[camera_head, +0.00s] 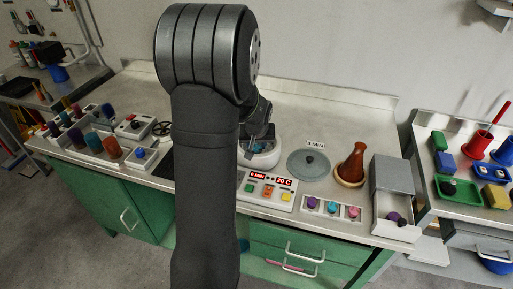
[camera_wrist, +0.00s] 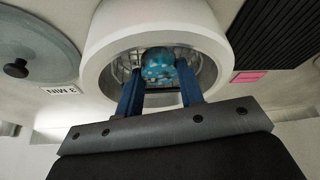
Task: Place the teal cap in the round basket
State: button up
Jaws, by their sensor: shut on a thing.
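The teal cap (camera_wrist: 159,65) is speckled and rounded, and shows between the blue fingers of my gripper (camera_wrist: 158,80) in the wrist view. My gripper is shut on it. The cap is at the mouth of the round basket (camera_wrist: 207,62), a wire mesh inside a thick white ring-shaped housing (camera_wrist: 97,60). I cannot tell how deep the cap is or whether it touches the mesh. In the head view the white housing (camera_head: 262,160) is partly hidden behind my arm, and the cap is not distinguishable there.
A grey round lid with a black knob (camera_head: 309,162) lies right of the housing. A control panel (camera_head: 268,188) with a red display is in front. A white tray (camera_head: 333,209) holds small coloured pieces. A brown flask (camera_head: 352,165) and a grey box (camera_head: 390,175) stand further right.

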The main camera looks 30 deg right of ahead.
jog(key=shift+f, duration=0.9)
jog(key=o, duration=0.7)
jog(key=shift+f, duration=0.15)
jog(key=shift+c, duration=0.2)
jog(key=shift+s+r, duration=0.15)
jog(key=shift+r, duration=0.45)
jog(key=v, duration=1.1)
jog(key=shift+s, duration=0.1)
